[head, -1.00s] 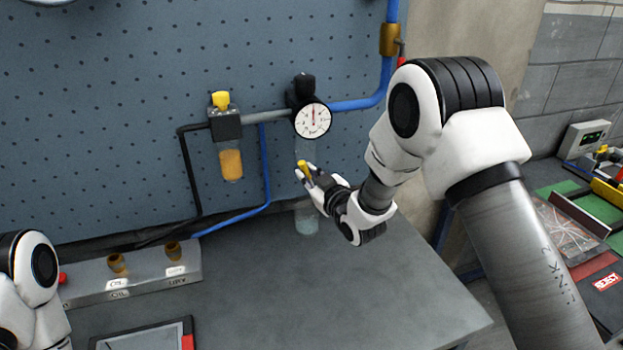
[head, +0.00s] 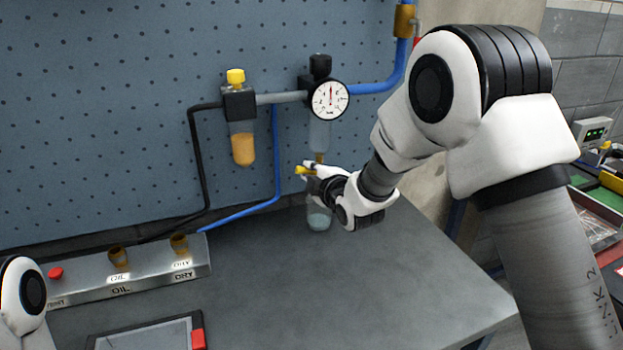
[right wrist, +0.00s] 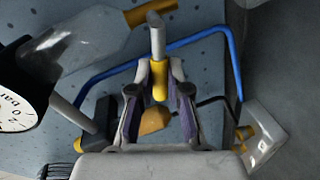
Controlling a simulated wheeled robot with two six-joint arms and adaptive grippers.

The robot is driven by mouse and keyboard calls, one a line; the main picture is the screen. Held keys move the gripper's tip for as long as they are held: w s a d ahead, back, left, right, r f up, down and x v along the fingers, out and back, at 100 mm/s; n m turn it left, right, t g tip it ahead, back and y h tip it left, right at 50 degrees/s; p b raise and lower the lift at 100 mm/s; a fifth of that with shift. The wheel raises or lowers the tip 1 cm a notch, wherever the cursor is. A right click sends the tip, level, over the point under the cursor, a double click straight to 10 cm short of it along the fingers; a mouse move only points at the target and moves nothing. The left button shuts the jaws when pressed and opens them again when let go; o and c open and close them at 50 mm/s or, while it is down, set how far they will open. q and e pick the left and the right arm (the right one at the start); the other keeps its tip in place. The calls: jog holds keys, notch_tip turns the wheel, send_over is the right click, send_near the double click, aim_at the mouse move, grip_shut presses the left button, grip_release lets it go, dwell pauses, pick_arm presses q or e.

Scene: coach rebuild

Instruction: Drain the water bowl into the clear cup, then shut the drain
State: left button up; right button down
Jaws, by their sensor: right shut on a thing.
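The clear water bowl (head: 319,133) hangs below the round gauge on the pegboard, and shows at the upper left of the right wrist view (right wrist: 80,42). Its brass drain outlet (right wrist: 150,14) is at its lower end. My right gripper (right wrist: 158,92) is shut on the yellow drain lever (right wrist: 159,80); the lever's end points left in the head view (head: 304,170). The clear cup (head: 319,218) stands on the bench under the outlet, with pale bluish water in it; my gripper partly hides it. I cannot read the bowl's water level. My left gripper is out of view.
An amber-filled bowl (head: 243,148) with a yellow cap hangs left of the gauge (head: 330,99). Black and blue hoses run down the pegboard. A metal rack (head: 150,280) with brass sockets and a framed panel (head: 150,335) lie left. The bench right of the cup is clear.

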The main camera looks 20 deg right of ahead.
jog(key=shift+a+f+n+h+b, duration=0.1)
jog(key=shift+f+n+h+b, duration=0.1)
jog(key=shift+f+n+b, duration=0.35)
jog(key=shift+a+f+n+h+b, duration=0.1)
jog(key=shift+f+n+h+b, duration=0.1)
jog(key=shift+n+b, duration=0.5)
jog(key=c, duration=1.1)
grip_release()
jog(key=shift+d, duration=0.1)
jog(key=s, duration=0.4)
jog(key=s+r, duration=0.1)
jog(key=s, duration=0.2)
jog(key=s+r, duration=0.1)
jog(key=s, duration=0.3)
jog(key=shift+s+d+r, duration=0.15)
jog(key=shift+s+d, duration=0.1)
jog(key=shift+s, duration=0.1)
